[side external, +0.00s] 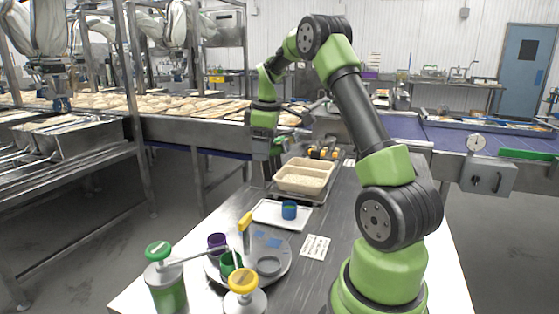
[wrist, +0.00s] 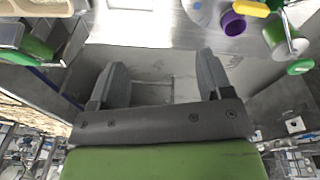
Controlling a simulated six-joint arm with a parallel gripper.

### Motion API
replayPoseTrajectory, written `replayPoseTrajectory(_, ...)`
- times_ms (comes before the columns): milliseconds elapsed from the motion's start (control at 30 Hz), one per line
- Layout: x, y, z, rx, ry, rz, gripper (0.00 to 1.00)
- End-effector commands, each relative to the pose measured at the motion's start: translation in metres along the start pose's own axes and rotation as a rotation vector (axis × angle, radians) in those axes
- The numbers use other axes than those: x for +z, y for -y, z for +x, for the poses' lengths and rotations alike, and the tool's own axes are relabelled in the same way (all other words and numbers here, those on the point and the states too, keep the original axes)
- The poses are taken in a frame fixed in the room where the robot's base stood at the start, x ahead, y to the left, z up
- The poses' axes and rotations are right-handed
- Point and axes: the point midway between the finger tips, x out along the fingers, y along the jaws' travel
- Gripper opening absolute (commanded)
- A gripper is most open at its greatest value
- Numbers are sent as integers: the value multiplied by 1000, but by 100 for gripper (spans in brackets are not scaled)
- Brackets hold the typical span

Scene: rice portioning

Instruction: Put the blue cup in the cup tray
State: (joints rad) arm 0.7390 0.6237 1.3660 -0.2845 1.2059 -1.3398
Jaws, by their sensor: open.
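The blue cup (side external: 289,210) stands upright on a flat white tray (side external: 266,221), toward its right side, in the side view. This white tray looks like the cup tray. My gripper (side external: 266,180) points down behind the white tray, apart from the blue cup. In the wrist view my gripper (wrist: 164,68) is open, with nothing between its fingers. The blue cup is not seen in the wrist view.
A round grey turntable (side external: 278,278) holds a purple cup (side external: 216,241) and a green cup (side external: 229,262). Green-topped (side external: 167,288) and yellow-topped (side external: 244,299) dispensers stand in front. A beige rice container (side external: 304,177) stands behind the white tray. A printed card (side external: 314,247) lies right of the turntable.

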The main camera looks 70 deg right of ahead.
Motion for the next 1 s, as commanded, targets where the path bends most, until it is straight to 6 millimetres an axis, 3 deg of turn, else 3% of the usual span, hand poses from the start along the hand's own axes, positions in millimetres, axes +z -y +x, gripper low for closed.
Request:
replayPoseTrajectory(33,-14,25,-25,21,-39,25,72)
replayPoseTrajectory(100,-26,58,-51,35,-92,85,72)
replayPoseTrajectory(233,-31,124,-92,32,-199,197,72)
replayPoseTrajectory(400,-10,206,-125,-28,-339,348,72)
replayPoseTrajectory(500,12,245,-132,-91,-408,433,72)
replayPoseTrajectory(700,50,290,-128,-212,-486,562,72)
replayPoseTrajectory(1000,62,301,-123,-261,-503,615,72)
